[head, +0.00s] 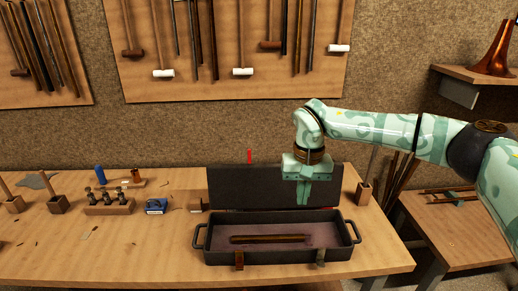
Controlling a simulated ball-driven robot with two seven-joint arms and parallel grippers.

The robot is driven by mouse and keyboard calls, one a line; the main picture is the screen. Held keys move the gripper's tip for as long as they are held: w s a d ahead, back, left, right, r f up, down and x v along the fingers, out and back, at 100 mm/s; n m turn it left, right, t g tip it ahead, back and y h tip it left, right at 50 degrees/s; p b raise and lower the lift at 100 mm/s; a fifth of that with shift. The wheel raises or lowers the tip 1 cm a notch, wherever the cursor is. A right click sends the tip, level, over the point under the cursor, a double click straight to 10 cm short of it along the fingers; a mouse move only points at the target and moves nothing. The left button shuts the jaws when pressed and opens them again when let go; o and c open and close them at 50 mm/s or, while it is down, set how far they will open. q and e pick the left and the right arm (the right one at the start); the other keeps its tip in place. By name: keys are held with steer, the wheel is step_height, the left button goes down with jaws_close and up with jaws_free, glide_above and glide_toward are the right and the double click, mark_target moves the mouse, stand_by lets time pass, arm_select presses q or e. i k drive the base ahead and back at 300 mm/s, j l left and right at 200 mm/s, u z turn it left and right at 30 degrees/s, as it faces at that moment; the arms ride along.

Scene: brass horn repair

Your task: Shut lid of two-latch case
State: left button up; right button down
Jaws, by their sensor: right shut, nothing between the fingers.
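A dark two-latch case (216,255) stands on the wooden bench with its lid (245,188) raised upright at the back. A brown rod-like piece (268,239) lies inside on the lining. My right gripper (302,203) points down, shut and empty, in front of the right part of the lid in the picture. Whether it touches the lid I cannot tell. My left gripper is not in view.
Mallets hang on the wall board (205,50).

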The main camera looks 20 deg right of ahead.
mark_target(244, 186)
steer(key=i, duration=1.1)
